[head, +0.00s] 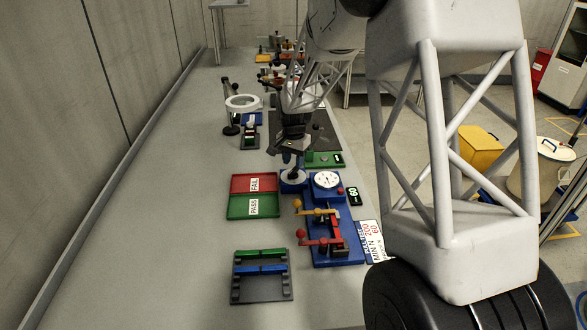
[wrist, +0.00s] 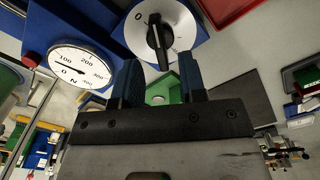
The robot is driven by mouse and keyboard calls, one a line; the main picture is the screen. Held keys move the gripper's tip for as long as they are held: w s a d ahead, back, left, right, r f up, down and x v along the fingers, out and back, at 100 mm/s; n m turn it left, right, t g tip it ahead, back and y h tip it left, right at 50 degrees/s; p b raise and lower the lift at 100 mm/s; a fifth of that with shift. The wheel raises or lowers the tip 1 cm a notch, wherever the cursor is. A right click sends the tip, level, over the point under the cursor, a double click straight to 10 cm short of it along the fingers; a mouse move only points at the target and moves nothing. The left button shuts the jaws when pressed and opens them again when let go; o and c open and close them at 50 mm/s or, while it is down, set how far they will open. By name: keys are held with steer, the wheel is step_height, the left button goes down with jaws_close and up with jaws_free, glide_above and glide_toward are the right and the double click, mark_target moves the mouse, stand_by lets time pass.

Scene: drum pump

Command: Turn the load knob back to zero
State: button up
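The load knob (wrist: 157,42) is a black bar on a round silver dial plate with a printed 0 at its upper left. Its bar stands nearly upright in the wrist view, turned clear of the 0. The dial plate (head: 292,177) sits on a blue box in the head view. My gripper (wrist: 158,60) is open, its two dark blue fingers apart, with the knob's lower end showing between the fingertips; I cannot tell whether they touch. In the head view my gripper (head: 290,158) is just above the dial plate. The knob itself is mostly hidden there.
A white force gauge (wrist: 80,62) marked in N sits beside the knob. A blue fixture (head: 335,250) with red and yellow handles stands in front. Red FAIL (head: 245,183) and green PASS (head: 240,206) trays lie left. A display (head: 354,192) reads 60.

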mark_target(293, 169)
steer(key=shift+f, duration=1.75)
jaws_close()
